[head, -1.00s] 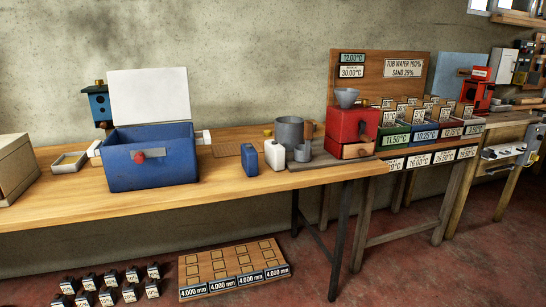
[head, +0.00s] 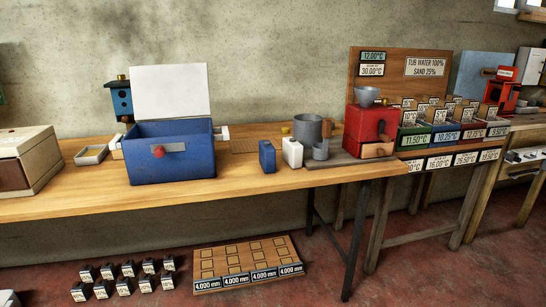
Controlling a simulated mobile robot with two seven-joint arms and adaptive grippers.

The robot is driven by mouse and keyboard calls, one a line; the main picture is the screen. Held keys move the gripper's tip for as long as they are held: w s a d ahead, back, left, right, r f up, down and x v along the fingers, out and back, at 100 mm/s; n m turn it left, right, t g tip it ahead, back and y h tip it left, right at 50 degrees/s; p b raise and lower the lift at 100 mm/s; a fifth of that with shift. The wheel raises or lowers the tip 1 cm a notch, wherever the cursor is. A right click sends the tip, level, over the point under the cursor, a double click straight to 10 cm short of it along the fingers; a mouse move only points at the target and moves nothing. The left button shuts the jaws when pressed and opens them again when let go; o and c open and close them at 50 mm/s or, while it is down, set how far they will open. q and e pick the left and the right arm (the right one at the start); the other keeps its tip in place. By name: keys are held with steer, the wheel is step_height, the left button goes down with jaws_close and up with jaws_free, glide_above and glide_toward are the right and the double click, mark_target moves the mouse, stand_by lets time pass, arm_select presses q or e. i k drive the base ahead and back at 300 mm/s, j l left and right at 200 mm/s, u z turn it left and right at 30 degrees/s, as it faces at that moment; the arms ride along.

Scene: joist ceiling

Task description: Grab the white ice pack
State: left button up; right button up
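A white block that looks like the ice pack (head: 292,152) stands upright on the wooden bench, just right of a similar blue block (head: 267,156). A small grey cup is close to its right side. An open blue cooler box (head: 172,155) with a raised white lid (head: 170,91) stands to the left; its inside is mostly hidden by its front wall. Neither of my grippers shows in the head view.
The wooden bench (head: 240,181) has a clear strip along its front edge. A grey mug (head: 308,130) and a red machine (head: 366,125) stand right of the white block. A small tray (head: 91,154) and a beige box (head: 28,160) are at left. A slotted board (head: 247,265) lies below.

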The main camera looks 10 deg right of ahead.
mark_target(292, 149)
steer(key=z, duration=0.25)
steer(key=i+z, duration=0.55)
steer(key=z, duration=0.3)
steer(key=i+j+z, duration=0.15)
steer(key=z, duration=0.25)
steer(key=i, duration=0.1)
